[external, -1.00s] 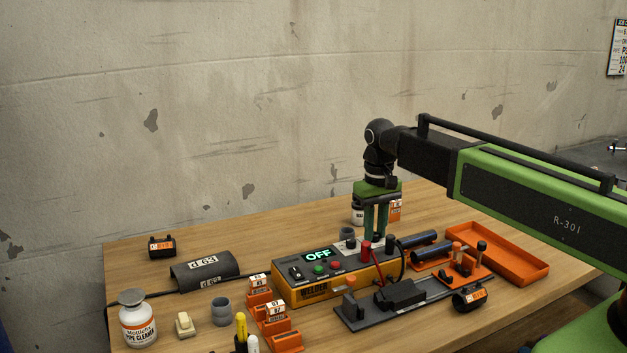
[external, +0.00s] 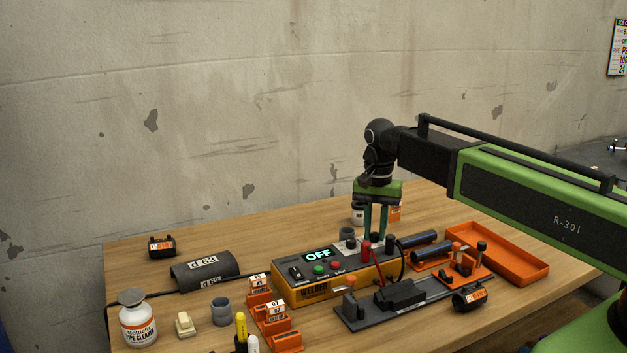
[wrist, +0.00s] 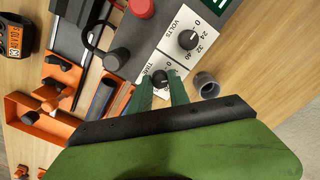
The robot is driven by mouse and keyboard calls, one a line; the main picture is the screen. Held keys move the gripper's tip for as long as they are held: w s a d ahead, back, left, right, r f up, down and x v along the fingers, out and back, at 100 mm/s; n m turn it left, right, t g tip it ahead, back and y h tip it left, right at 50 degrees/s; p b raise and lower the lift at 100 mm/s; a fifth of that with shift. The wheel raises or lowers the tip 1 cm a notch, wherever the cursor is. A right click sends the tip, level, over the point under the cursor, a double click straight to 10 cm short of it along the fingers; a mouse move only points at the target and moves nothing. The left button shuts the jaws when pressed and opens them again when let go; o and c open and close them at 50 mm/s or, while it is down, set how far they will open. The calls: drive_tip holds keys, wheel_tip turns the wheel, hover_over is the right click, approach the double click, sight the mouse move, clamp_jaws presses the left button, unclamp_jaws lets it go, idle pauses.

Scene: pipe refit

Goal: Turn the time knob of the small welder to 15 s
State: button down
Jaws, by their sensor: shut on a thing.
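The small welder (external: 335,283) is a yellow-orange box with a grey top on the bench, and its display (external: 319,255) reads OFF. My gripper (external: 375,238) points straight down over the right part of its top. In the wrist view the black time knob (wrist: 160,77) sits on a white dial plate marked TIME, between the two green fingers of my gripper (wrist: 160,88), which are shut on it. The fingers hide much of the scale, and I cannot read the knob's setting. The volts knob (wrist: 188,40) is beside it, with its scale in view.
A grey pipe fitting (wrist: 206,85) stands close to the fingers, beside the welder. Red and black plugs (external: 366,248) rise from the welder's right end. The back left bench is mostly clear.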

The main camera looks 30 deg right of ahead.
sight(375, 233)
drive_tip(key=m, duration=0.7)
idle(0.6)
drive_tip(key=c, duration=1.2)
unclamp_jaws()
drive_tip(key=shift+c, duration=0.2)
wheel_tip(375, 233, up, 17)
drive_tip(key=p, duration=1.7)
drive_tip(key=shift+r, duration=0.2)
